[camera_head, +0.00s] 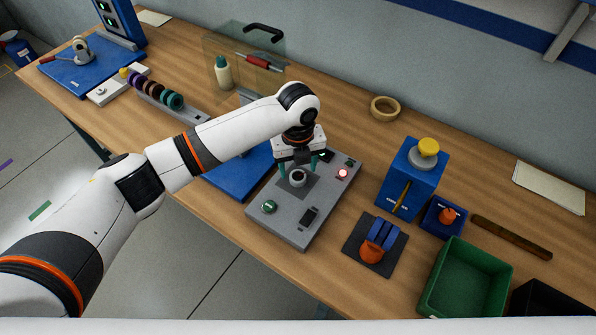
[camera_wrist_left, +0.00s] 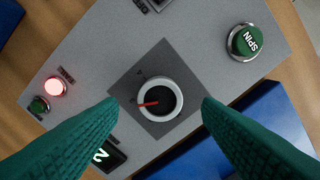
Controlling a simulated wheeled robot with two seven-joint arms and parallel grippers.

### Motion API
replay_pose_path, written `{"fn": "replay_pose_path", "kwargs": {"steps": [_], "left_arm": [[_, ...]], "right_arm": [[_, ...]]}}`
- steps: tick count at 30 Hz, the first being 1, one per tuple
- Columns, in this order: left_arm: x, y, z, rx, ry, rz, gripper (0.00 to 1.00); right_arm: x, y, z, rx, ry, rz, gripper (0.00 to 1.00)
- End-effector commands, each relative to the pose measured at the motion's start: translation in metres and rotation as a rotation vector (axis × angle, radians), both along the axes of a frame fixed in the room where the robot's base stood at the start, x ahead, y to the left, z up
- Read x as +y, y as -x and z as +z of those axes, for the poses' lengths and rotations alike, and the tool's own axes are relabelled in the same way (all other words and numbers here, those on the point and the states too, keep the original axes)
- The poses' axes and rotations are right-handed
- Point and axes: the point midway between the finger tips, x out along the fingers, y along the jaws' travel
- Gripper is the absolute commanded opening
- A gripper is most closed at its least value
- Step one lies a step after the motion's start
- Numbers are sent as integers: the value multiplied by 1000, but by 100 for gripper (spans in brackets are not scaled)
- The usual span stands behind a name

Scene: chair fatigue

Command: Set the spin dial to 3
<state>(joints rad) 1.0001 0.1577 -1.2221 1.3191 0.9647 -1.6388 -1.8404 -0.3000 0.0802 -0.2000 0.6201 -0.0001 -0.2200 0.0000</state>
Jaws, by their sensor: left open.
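The spin dial (camera_head: 297,178) is a white ring with a dark centre on the grey control panel (camera_head: 285,228). In the left wrist view the dial (camera_wrist_left: 174,88) has a red pointer aimed left and slightly down in the picture. A small display (camera_wrist_left: 100,155) reads a lit 2 and is partly covered by a finger. My left gripper (camera_head: 298,165) is open right above the dial. Its green fingers stand on either side of the dial, apart from it in the wrist view. My right gripper is not in view.
A blue box (camera_head: 410,180) and a green bin (camera_head: 465,280) stand to the right. A clear screen stands behind.

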Motion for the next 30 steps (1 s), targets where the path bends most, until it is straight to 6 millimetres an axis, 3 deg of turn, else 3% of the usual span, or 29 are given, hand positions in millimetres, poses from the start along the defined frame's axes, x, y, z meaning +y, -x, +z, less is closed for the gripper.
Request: {"fn": "replay_pose_path", "kwargs": {"steps": [7, 13, 19, 30], "left_arm": [[-1, -1, 53, -6, 3, -2, 59], [-1, -1, 82, -3, 1, -1, 59], [0, 0, 92, 0, 1, -1, 59], [0, 0, 92, 0, 1, -1, 59]], "right_arm": [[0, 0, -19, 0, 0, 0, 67], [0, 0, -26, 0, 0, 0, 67], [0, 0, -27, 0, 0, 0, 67], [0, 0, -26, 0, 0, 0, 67]]}}
